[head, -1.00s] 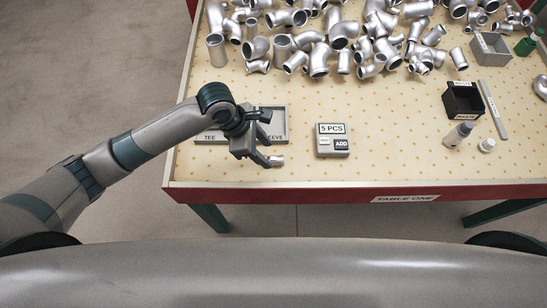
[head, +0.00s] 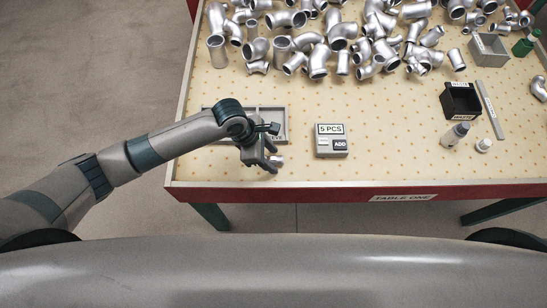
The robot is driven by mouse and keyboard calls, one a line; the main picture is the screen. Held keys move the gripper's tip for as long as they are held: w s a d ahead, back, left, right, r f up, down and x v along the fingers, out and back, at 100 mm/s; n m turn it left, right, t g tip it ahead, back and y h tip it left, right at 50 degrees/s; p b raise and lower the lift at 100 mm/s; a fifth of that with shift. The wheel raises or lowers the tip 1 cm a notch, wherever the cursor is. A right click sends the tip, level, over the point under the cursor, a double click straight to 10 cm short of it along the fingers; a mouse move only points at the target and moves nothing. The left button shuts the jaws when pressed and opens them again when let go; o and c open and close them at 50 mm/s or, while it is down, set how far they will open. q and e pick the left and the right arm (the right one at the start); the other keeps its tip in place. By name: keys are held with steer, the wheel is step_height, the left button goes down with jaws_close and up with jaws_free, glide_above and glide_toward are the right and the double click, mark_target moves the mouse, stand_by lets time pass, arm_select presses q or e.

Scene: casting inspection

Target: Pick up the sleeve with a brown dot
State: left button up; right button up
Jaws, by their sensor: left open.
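A small silvery piece, likely a sleeve (head: 277,160), lies on the table in front of the sectioned tray (head: 287,127). No brown dot can be made out on it, and my gripper partly covers it. My left gripper (head: 270,162) is open, with its fingers pointing down right beside this piece. I cannot tell whether they touch it or straddle it. The tray has labelled sections, and my left arm and gripper hide much of it. My right gripper is out of view.
A grey box reading "5 PCS" (head: 331,148) stands to the right. Many metal pipe fittings (head: 340,35) crowd the back. The front table strip is mostly clear.

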mark_target(278, 158)
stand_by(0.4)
arm_select(q)
jaws_close()
steer(key=shift+r, duration=0.15)
steer(key=shift+r+b, duration=0.35)
steer(key=shift+r, duration=0.25)
step_height(278, 158, up, 3)
steer(key=shift+f+b, duration=0.2)
steer(key=shift+b, duration=0.2)
steer(key=s+d+r+b, duration=0.2)
steer(key=s+d+r, duration=0.5)
steer(key=s+d, duration=0.1)
steer(key=shift+d, duration=0.2)
